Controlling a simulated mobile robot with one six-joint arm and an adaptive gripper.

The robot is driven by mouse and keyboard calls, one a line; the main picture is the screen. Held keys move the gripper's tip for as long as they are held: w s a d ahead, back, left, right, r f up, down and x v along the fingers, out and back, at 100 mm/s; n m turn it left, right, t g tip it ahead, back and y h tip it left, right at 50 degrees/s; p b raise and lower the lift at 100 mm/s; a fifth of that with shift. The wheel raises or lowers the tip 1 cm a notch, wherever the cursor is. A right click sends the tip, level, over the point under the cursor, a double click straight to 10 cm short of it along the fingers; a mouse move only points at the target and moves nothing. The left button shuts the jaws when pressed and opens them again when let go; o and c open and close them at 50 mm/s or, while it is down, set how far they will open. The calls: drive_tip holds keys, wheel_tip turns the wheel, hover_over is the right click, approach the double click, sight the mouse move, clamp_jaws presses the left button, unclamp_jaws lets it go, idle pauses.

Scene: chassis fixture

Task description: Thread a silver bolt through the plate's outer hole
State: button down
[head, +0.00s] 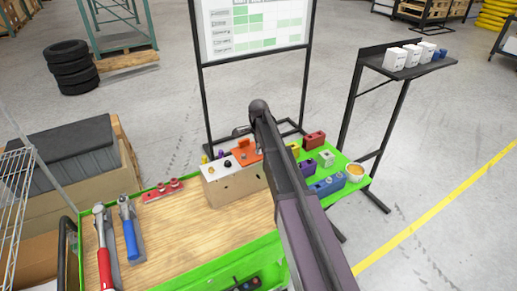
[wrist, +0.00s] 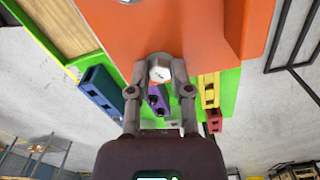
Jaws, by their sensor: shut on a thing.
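In the wrist view my gripper (wrist: 160,76) is shut on a silver bolt (wrist: 160,70), whose pale hex head shows between the fingertips. A large orange surface (wrist: 190,22) fills the top of that view, just beyond the bolt. I cannot tell whether the bolt touches it, and no hole shows there. My arm hides the fixture's right end and most of my gripper.
Red-handled (head: 104,262) and blue-handled (head: 130,240) tools lie at left. The wooden bench top (head: 180,228) is clear before the fixture. A whiteboard stands behind.

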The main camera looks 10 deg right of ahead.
drive_tip(key=shift+m, duration=1.4)
drive_tip(key=shift+c, duration=2.3)
unclamp_jaws()
wheel_tip(320, 180, up, 9)
drive_tip(key=p, duration=0.9)
